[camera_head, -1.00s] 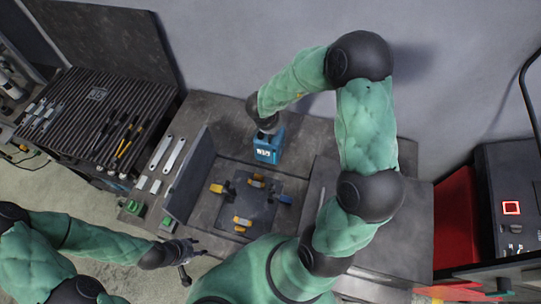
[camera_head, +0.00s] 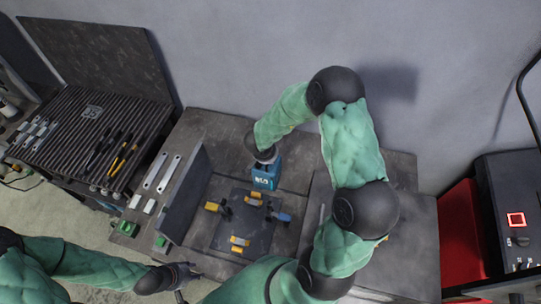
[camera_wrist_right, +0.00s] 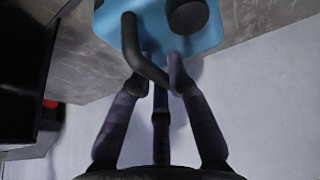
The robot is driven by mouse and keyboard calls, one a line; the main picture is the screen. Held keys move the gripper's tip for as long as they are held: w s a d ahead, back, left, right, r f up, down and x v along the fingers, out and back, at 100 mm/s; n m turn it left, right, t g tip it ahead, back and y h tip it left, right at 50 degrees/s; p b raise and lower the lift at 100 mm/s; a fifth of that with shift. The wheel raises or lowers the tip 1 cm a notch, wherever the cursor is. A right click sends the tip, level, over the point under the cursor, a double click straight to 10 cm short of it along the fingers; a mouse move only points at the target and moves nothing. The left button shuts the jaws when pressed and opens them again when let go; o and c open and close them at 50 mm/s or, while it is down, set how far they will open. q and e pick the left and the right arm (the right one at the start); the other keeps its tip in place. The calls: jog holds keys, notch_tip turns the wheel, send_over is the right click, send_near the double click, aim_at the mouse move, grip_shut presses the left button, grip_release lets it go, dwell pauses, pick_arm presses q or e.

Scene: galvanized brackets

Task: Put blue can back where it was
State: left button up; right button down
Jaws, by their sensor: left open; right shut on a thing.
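The blue can (camera_head: 266,172) is at the back of the workbench, beyond the dark fixture plate. It looks upright in the head view. In the right wrist view the blue can (camera_wrist_right: 190,30) shows a black cap and a bent black handle. My right gripper (camera_wrist_right: 160,70) is shut on its handle. In the head view the right gripper is mostly hidden behind its own wrist above the can. Whether the can touches the bench is hard to tell. My left gripper (camera_head: 192,272) is open and empty at the lower left, in front of the bench and away from the can.
The fixture plate (camera_head: 243,222) carries several yellow and blue clamps. An upright dark panel (camera_head: 187,195) stands to its left. The bench top (camera_head: 210,125) behind the panel is clear.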

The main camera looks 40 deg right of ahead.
jog(key=shift+w+r, duration=0.1)
jog(key=shift+r, duration=0.05)
jog(key=c, duration=1.5)
grip_release()
jog(key=o, duration=0.3)
